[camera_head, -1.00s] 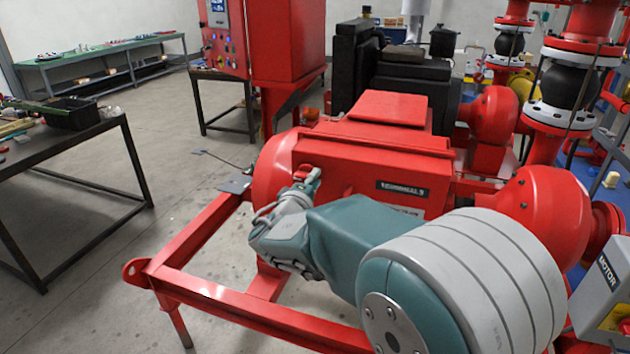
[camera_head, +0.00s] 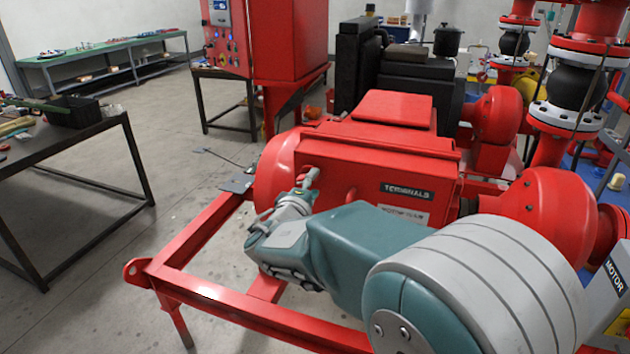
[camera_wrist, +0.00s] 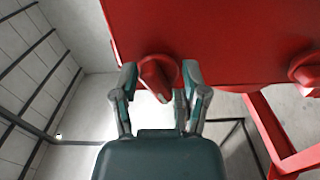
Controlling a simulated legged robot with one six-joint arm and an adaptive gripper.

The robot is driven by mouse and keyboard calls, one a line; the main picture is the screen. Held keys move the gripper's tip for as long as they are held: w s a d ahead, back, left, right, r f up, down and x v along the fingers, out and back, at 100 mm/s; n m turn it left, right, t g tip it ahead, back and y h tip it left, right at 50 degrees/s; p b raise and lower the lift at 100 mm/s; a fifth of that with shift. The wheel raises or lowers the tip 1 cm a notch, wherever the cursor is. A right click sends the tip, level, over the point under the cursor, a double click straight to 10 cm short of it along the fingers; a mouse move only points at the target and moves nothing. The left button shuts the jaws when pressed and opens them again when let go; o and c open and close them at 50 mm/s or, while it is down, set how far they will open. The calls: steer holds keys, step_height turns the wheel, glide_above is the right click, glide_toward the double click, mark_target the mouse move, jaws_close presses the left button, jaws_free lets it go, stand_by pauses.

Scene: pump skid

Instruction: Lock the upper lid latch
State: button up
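The red terminals box (camera_head: 345,165) stands in the middle of the head view, and its red face fills the top of the wrist view (camera_wrist: 225,40). A red latch knob (camera_wrist: 157,75) sits at the near edge of that face; it appears to be the upper lid latch. A second red latch (camera_wrist: 306,76) shows at the right of the wrist view. My gripper (camera_wrist: 158,82) is open, with one finger on each side of the first knob in the picture. Gaps show on both sides; contact cannot be told. In the head view my gripper (camera_head: 309,180) is at the box's upper left, and the latch is not clear.
A red skid frame (camera_head: 200,290) runs below my arm. A red pump housing (camera_head: 545,210) stands right of the box. A dark worktable (camera_head: 110,128) is at the left, with open floor (camera_head: 150,240) between. A red control cabinet (camera_head: 290,50) stands behind.

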steer(key=v, duration=1)
steer(key=shift+s+a, duration=0.15)
steer(key=shift+a, duration=0.1)
steer(key=shift+r, duration=0.1)
